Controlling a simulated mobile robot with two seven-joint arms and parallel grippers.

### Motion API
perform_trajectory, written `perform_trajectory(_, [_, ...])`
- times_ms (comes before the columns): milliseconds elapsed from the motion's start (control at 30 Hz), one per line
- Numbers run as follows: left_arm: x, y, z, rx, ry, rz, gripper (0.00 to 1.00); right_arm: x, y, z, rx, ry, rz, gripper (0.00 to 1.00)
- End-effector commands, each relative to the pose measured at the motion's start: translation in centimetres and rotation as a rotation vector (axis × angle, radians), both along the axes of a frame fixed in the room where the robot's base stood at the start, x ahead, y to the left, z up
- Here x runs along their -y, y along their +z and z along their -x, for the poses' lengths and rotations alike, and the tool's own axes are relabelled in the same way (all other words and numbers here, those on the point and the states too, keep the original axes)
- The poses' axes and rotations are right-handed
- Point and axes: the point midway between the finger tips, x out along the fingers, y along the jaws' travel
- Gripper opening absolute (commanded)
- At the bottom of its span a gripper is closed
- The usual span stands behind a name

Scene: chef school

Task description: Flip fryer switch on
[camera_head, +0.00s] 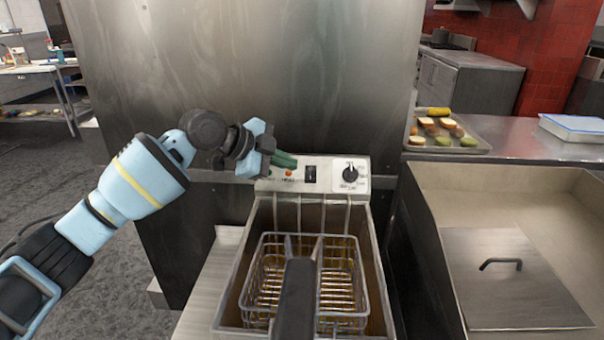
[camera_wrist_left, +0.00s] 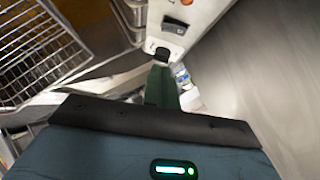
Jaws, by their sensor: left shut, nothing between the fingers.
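The fryer (camera_head: 262,215) stands in front of me with a pale control panel (camera_head: 330,185) at its back. The panel carries a dark rocker switch (camera_head: 311,173), an orange light (camera_head: 289,173) and a round black knob (camera_head: 350,174). The switch also shows in the left wrist view (camera_wrist_left: 174,25). My left gripper (camera_head: 287,160) is shut and empty, its green fingers above the panel's left end, just left of the switch. The fingers (camera_wrist_left: 162,85) appear apart from the switch in the wrist view. They hide part of the panel's left end. My right gripper is not in view.
A wire basket (camera_head: 268,262) with a dark handle (camera_head: 296,300) sits in the fryer. A steel wall (camera_head: 250,80) rises behind. A deep steel basin (camera_head: 450,180) with a lid (camera_head: 515,285) is at right, and a food tray (camera_head: 480,148) lies beyond.

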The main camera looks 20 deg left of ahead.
Motion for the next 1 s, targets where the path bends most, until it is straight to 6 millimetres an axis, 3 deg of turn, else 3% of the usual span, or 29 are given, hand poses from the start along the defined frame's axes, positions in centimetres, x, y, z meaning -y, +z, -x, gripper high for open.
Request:
perform_trajectory(233, [2.7, -2.5, -2.9, -0.001, 0.001, 0.001, 0.0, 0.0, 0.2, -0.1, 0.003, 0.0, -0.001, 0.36])
perform_trajectory(567, [1.9, -5.2, -5.0, 0.001, 0.001, -0.001, 0.0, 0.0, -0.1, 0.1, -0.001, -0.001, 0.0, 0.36])
perform_trajectory(1000, [1.8, -5.5, -5.2, 0.002, 0.001, 0.0, 0.0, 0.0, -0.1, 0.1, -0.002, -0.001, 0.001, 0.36])
